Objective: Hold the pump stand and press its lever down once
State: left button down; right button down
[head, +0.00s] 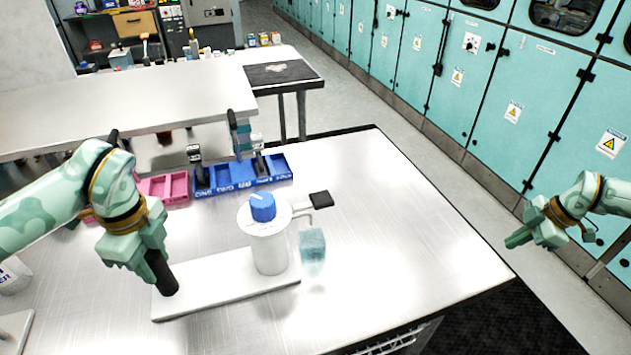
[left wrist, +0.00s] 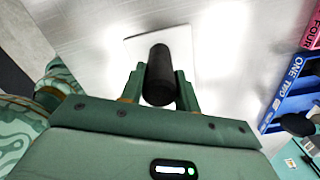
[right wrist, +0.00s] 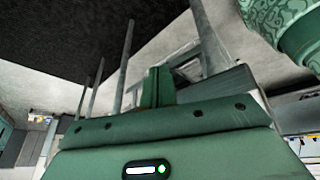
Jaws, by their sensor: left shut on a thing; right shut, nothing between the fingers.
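The pump stand has a white base plate (head: 225,293), a white cylinder (head: 269,248) with a blue knob (head: 263,207) on top, and a black post at its left end. A lever with a black pad (head: 320,199) sticks out to the right of the cylinder's top. My left gripper (head: 152,262) is shut on the black post (head: 168,284); the post (left wrist: 158,72) also shows between its fingers in the left wrist view. My right gripper (head: 519,238) is shut and empty, out past the table's right edge, well away from the lever.
A translucent bluish block or cup (head: 312,250) is by the spout, right of the cylinder. A blue tray (head: 240,178) and a pink tray (head: 165,190) lie behind the stand. The table's right part (head: 410,220) is clear. Teal cabinets (head: 480,90) line the right side.

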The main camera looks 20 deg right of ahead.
pick_arm(q)
jog(key=shift+w+f, duration=0.1)
jog(key=shift+w, duration=0.1)
pick_arm(e)
jog(key=w+a+r+y, duration=0.1)
jog(key=w+a+r, duration=0.2)
jog(key=w+a, duration=0.1)
jog(key=w+a+r+t+y, duration=0.1)
jog(key=w+a+r, duration=0.2)
jog(key=w+a, duration=0.1)
jog(key=w+a+r+y, duration=0.2)
jog(key=w+a+r, duration=0.1)
jog(key=w+a, duration=0.1)
jog(key=shift+w+a+n, duration=0.3)
jog(key=shift+a, duration=0.6)
jog(key=a+r+n+g+y, duration=0.4)
jog(key=a+r+y, duration=0.3)
jog(key=a+r, duration=0.9)
jog(key=shift+s+a+r+n+y, duration=0.3)
jog(key=shift+a+n, duration=0.5)
jog(key=shift+a, duration=0.25)
jog(key=shift+a+f, duration=0.1)
